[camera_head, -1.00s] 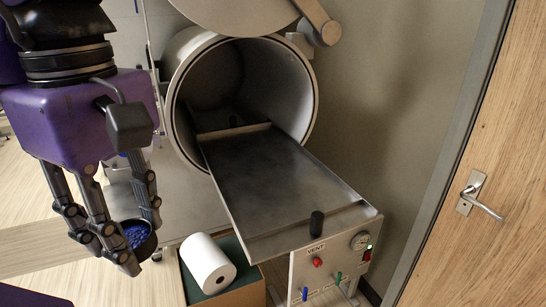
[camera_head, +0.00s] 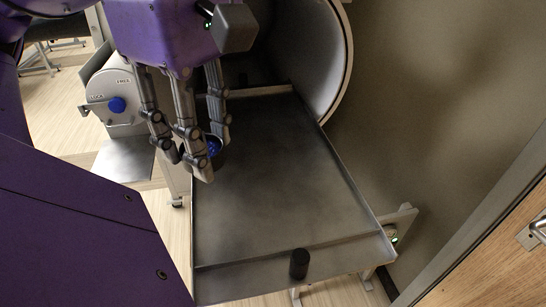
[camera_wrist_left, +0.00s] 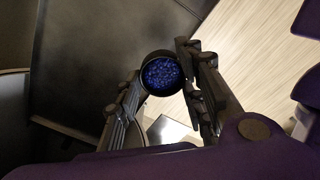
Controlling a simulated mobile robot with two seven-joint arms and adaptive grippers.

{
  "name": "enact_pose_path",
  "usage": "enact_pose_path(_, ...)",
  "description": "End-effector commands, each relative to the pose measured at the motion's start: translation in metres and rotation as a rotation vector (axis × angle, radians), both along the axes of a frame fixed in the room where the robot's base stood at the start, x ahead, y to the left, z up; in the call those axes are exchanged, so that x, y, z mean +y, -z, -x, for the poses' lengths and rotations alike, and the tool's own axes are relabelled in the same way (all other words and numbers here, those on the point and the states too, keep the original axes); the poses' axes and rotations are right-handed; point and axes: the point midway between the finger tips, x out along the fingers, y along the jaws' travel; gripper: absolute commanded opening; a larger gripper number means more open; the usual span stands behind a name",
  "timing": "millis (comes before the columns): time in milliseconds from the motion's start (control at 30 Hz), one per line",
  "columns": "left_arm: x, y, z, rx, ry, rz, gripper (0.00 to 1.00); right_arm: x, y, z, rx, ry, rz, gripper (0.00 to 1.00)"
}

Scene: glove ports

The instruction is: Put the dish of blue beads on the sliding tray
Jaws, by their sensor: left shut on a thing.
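The dish of blue beads (camera_head: 214,146) is small, round and dark, and is partly hidden by my fingers in the head view. In the left wrist view the dish (camera_wrist_left: 161,73) shows its beads from above, between the fingers. My left gripper (camera_head: 200,155) is shut on the dish and holds it by the left edge of the sliding tray. The sliding tray (camera_head: 285,190) is a flat grey metal sheet with low rims, pulled out of the round chamber. Its surface is bare. I cannot tell the dish's exact height above it. My right gripper is not in view.
The round chamber opening (camera_head: 335,60) stands behind the tray. A black knob (camera_head: 299,263) stands at the tray's front end. A grey port with a blue knob (camera_head: 117,104) is at the left. A wooden door (camera_head: 500,265) is at the right.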

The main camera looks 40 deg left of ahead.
Motion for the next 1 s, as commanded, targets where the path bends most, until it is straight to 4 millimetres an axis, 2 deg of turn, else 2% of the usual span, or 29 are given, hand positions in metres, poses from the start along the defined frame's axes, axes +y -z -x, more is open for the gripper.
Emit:
enact_pose_path(267, -0.007, 0.011, -0.032, -0.007, 0.003, 0.003, 0.2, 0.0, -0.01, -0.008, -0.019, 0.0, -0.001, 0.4)
enact_pose_path(367, -0.013, 0.02, -0.051, -0.005, 0.005, 0.007, 0.2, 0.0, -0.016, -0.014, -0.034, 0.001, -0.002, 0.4)
enact_pose_path(600, -0.019, 0.062, -0.086, 0.0, 0.0, 0.001, 0.2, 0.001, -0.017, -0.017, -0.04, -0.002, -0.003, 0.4)
enact_pose_path(867, -0.022, 0.081, -0.102, -0.001, -0.001, 0.001, 0.2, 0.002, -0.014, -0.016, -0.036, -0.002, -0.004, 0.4)
enact_pose_path(1000, -0.022, 0.103, -0.104, 0.001, -0.002, -0.002, 0.2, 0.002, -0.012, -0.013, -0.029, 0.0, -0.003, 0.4)
